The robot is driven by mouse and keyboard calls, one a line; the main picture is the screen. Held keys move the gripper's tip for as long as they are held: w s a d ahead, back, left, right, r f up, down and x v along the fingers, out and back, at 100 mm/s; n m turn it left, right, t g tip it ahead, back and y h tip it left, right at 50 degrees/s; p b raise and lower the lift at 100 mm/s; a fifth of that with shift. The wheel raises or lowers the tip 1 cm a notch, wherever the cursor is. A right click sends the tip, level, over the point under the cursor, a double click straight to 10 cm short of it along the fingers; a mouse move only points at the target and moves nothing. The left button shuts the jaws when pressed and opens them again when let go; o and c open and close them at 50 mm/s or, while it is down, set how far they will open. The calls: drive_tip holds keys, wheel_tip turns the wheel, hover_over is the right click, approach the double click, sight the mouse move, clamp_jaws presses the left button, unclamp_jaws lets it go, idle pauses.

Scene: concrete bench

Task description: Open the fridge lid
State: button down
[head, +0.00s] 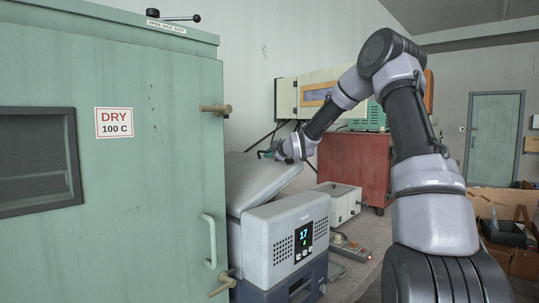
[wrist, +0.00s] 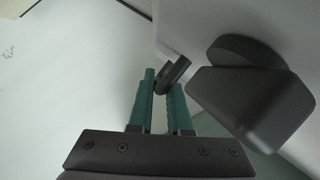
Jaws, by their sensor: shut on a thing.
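The fridge (head: 267,247) is a small pale grey box with a lit display reading 17 and 4, standing beside the green oven. Its lid (head: 262,180) is raised and tilted, with a gap above the body at the front. My gripper (head: 268,153) is at the lid's upper far edge in the head view, small and partly hidden by my wrist. In the wrist view my gripper (wrist: 160,82) has its green fingers closed around a dark bar (wrist: 177,70), which looks like the lid's handle. A dark block (wrist: 252,100) is close to the right of the fingers.
The green oven (head: 160,140), with a DRY 100 C sign and a protruding handle, stands close on the left. A white box (head: 340,200) and a grey device (head: 350,247) sit to the right. A red cabinet (head: 352,165) stands behind.

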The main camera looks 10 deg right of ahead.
drive_tip(key=s+a+r+n+t, duration=0.3)
drive_tip(key=s+a+r+n, duration=0.4)
drive_tip(key=s+a+r, duration=0.3)
drive_tip(key=shift+s+a+r+n, duration=0.2)
drive_tip(key=shift+a+r+n, duration=0.1)
drive_tip(key=shift+a+r, duration=2.25)
drive_tip(key=shift+d+r, duration=0.35)
drive_tip(key=shift+r, duration=0.05)
drive_tip(key=c, duration=0.9)
unclamp_jaws()
drive_tip(key=shift+f, duration=0.1)
drive_tip(key=v, duration=1)
drive_tip(key=shift+s+f, duration=0.15)
drive_tip(key=shift+s, duration=0.3)
